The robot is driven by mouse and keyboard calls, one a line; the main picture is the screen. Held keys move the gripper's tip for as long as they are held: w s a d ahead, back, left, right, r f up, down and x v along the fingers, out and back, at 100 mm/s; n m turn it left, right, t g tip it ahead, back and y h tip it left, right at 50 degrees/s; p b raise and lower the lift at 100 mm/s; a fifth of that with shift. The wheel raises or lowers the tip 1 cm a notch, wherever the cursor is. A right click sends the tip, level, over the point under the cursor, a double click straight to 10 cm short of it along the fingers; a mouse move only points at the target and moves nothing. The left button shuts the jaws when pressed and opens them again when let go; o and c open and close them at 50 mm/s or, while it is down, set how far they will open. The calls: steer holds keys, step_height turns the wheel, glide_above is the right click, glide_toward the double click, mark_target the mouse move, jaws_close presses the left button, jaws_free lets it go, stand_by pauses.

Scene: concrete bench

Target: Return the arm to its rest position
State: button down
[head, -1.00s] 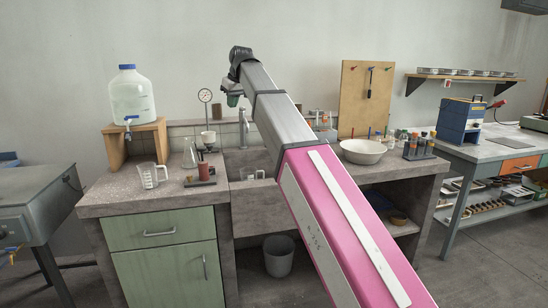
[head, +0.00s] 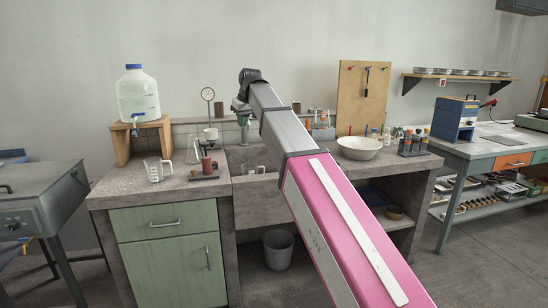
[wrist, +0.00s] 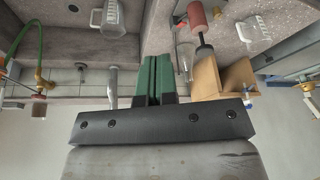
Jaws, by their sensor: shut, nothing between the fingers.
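My arm reaches from the lower right of the head view up over the bench (head: 130,188) toward the sink. My gripper (head: 243,119) hangs below the arm's far end, small and partly hidden, in front of the back wall. In the wrist view, my gripper (wrist: 153,75) shows its two green fingers side by side, closed together with nothing between them. The sink, a tap (wrist: 112,88) and bench items show beyond the fingers, and the view looks upside down.
On the bench stand a glass beaker (head: 157,170), a red cylinder on a small base (head: 207,166), a water jug (head: 138,95) on a wooden stand (head: 121,146), a white bowl (head: 359,148) and a bottle rack (head: 414,146). A bin (head: 278,249) stands below the sink.

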steer(key=s+d+f+m+h, duration=0.1)
steer(key=s+d+f, duration=0.1)
steer(key=d+f, duration=0.6)
steer(key=s+d+f+m+g, duration=0.1)
steer(key=s+d+f+m, duration=0.15)
steer(key=f, duration=0.95)
steer(key=s+d+f+m+h, duration=0.1)
steer(key=s+d+f, duration=0.1)
steer(key=d+f, duration=0.65)
steer(key=s+d+f+m, duration=0.1)
steer(key=s+d+f, duration=0.3)
steer(key=s+f, duration=0.2)
steer(key=s+d+f+m+g, duration=0.1)
steer(key=s+d+f, duration=0.3)
steer(key=s+f, duration=0.2)
steer(key=s+d+f+m+g, duration=0.1)
steer(key=s+d+f, duration=0.3)
steer(key=s+f, duration=0.3)
step_height(320, 180, down, 3)
steer(key=shift+d+f+h, duration=0.1)
steer(key=shift+d+h, duration=0.1)
steer(key=shift+h, duration=0.2)
